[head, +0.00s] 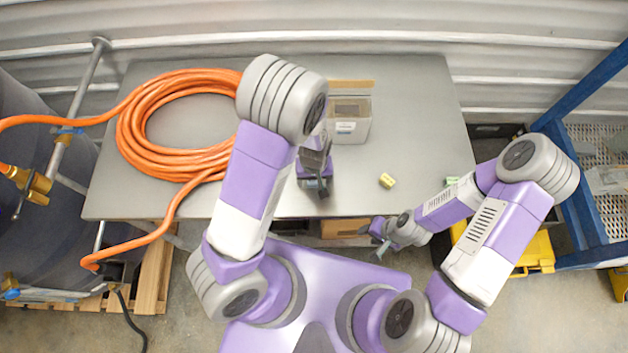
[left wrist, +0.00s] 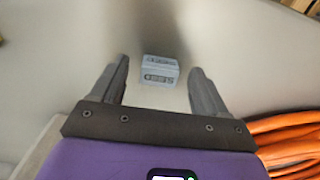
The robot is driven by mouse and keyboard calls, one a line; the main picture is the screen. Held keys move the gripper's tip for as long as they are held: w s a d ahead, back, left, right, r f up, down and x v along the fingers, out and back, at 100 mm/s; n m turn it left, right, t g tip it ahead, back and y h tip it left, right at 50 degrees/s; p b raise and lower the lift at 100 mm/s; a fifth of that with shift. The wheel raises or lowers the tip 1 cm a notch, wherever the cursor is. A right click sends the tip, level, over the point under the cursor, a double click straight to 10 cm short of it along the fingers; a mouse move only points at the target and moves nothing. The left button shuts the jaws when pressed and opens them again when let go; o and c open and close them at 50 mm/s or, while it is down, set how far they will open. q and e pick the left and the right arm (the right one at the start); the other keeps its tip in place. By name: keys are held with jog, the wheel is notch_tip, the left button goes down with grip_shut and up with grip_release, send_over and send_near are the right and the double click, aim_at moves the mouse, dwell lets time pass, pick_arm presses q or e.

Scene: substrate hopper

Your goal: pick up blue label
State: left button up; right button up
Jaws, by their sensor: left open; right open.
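The blue label (left wrist: 160,70), a small blue-grey block with printed lettering, lies on the tabletop in the left wrist view. It shows between and a little beyond the fingertips of my open left gripper (left wrist: 160,80), with space on both sides and no visible contact. In the head view, my left gripper (head: 320,188) hangs over the front middle of the table, and I cannot make out the blue label there. My right gripper (head: 377,240) is open and empty in front of the table's edge, below the tabletop.
A yellow label (head: 387,181) and a green label (head: 451,181) lie to the right on the grey table (head: 415,115). An open box (head: 350,130) stands behind my left gripper. A coiled orange hose (head: 180,162) covers the table's left side. A blue rack (head: 572,190) stands right.

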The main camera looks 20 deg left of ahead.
pick_arm(q)
jog(key=c, duration=1.1)
jog(key=shift+r, duration=0.1)
